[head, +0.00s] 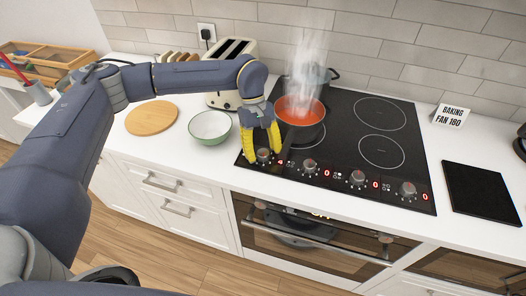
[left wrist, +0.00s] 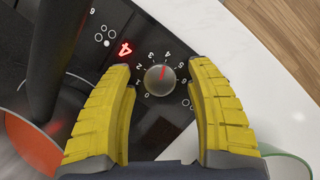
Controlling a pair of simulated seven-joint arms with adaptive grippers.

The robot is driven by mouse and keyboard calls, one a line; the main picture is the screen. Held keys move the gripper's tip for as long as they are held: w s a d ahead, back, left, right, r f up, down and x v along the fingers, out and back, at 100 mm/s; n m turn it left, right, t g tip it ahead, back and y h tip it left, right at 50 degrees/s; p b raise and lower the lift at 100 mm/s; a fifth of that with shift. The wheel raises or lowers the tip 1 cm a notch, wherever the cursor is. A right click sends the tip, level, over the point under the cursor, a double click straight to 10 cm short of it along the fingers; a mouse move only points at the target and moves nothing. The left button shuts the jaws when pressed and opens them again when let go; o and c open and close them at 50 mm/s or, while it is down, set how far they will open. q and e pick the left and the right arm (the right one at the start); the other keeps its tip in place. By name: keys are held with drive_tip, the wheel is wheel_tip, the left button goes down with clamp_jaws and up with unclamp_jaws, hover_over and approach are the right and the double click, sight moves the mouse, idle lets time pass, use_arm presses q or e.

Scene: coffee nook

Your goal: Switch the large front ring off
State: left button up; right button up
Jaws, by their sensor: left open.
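The black cooktop (head: 345,130) has a row of knobs along its front edge. My left gripper (head: 264,155) is open, pointing down over the leftmost knob (left wrist: 160,78). Its yellow fingers stand on either side of this knob, with small gaps showing in the left wrist view. The knob's red mark points near 4 on its dial, and a red display (left wrist: 124,49) beside it reads 4. My right gripper is not in view.
The pot's dark handle (left wrist: 44,55) reaches forward close to my left fingers. The other displays read 0. Steam rises over the pot, with another dark pot behind. A green-rimmed bowl (head: 210,127), round board (head: 151,118) and toaster (head: 230,70) stand left.

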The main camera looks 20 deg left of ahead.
use_arm(q)
drive_tip(key=shift+f, duration=0.2)
drive_tip(key=shift+o, duration=0.2)
drive_tip(key=shift+s, duration=0.1)
clamp_jaws()
